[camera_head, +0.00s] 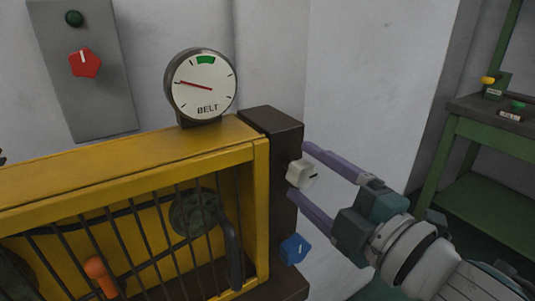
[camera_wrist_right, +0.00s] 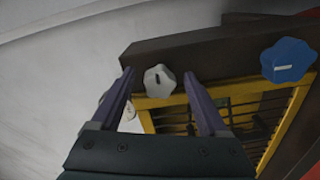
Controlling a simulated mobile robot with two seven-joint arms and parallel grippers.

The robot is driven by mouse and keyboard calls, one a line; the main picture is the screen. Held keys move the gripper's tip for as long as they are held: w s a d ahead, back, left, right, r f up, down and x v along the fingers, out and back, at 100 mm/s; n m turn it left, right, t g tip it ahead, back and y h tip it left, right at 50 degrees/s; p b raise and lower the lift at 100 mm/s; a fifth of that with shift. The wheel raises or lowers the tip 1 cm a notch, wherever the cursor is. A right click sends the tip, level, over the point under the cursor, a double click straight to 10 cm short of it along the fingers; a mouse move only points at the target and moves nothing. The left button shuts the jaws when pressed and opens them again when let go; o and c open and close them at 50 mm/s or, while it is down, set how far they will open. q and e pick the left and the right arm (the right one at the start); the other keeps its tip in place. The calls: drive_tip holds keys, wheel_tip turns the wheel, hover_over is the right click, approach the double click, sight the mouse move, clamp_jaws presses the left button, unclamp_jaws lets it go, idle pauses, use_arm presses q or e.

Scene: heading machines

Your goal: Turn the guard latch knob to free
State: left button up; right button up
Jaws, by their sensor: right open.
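A white knob (camera_head: 299,174) with a dark pointer mark sits on the side of the dark post at the guard's right end. It also shows in the right wrist view (camera_wrist_right: 159,82). A blue knob (camera_head: 294,249) with a light mark sits lower on the same post and shows at upper right in the wrist view (camera_wrist_right: 288,60). My right gripper (camera_head: 301,172) is open, one purple finger on each side of the white knob. In the wrist view a gap shows beside the knob; contact cannot be told. No label tells which knob is the guard latch. My left gripper is out of view.
The yellow barred guard (camera_head: 130,160) has an orange-handled part (camera_head: 98,270) at its front. A BELT gauge (camera_head: 202,84) stands on top. A grey wall panel (camera_head: 90,110) carries a red knob (camera_head: 84,63). A green bench (camera_head: 490,130) stands at right.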

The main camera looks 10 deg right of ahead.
drive_tip(key=shift+s, duration=0.1)
drive_tip(key=v, duration=0.9)
drive_tip(key=shift+s+d, duration=0.15)
drive_tip(key=shift+s, duration=0.2)
drive_tip(key=shift+r, duration=0.1)
